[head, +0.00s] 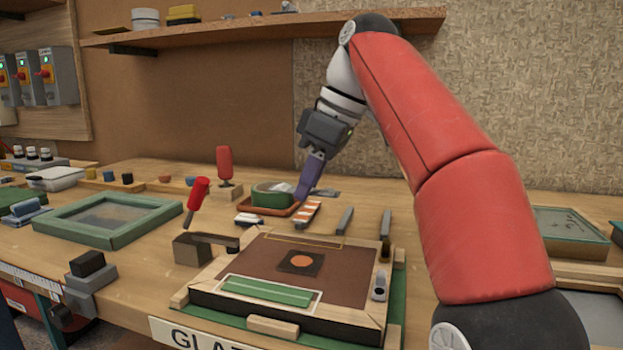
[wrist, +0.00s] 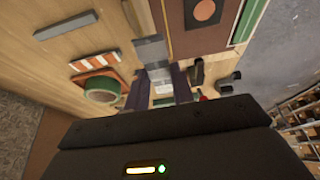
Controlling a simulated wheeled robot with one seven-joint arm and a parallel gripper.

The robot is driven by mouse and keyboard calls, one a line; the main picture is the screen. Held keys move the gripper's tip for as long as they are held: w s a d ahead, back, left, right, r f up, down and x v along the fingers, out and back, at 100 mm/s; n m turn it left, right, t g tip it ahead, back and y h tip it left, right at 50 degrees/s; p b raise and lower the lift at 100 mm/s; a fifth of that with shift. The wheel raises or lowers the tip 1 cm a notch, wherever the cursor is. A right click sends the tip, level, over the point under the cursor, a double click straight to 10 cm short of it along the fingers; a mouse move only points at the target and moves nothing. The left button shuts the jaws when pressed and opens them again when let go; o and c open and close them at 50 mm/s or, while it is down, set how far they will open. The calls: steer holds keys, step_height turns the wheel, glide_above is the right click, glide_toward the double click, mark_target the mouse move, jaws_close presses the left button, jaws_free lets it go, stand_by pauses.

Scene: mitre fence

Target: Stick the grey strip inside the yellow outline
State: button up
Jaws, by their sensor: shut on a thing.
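My gripper (head: 304,194) is over the back of the bench, pointing down, with its purple fingers shut on a grey strip (wrist: 150,50). In the wrist view the strip sticks out beyond the fingertips (wrist: 160,92); in the head view only a small grey part (head: 325,192) shows beside them. The yellow outline (head: 305,240) is a thin, empty frame at the back of the brown board (head: 235,257). The gripper is behind the board, apart from the outline. The board also bears a green strip (head: 268,290) in a white outline and an orange disc (head: 301,261) on a dark square.
A green roll (head: 272,197) in a tray and an orange-white striped piece (head: 307,214) are close to the gripper. Other grey bars (head: 344,221) lie behind the board. A red-handled tool (head: 197,195) and a green frame (head: 110,237) are left. A shelf (head: 250,27) hangs above.

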mark_target(325, 191)
steer(key=shift+f+b, duration=1.7)
steer(key=shift+f, duration=0.45)
steer(key=shift+f, duration=0.1)
steer(key=shift+f+b, duration=0.6)
steer(key=shift+f, duration=0.45)
steer(key=shift+f, duration=0.2)
stand_by(0.6)
stand_by(0.6)
steer(key=o, duration=0.9)
steer(key=shift+o, duration=0.2)
steer(key=shift+p+v, duration=1.95)
steer(key=shift+v, duration=2.05)
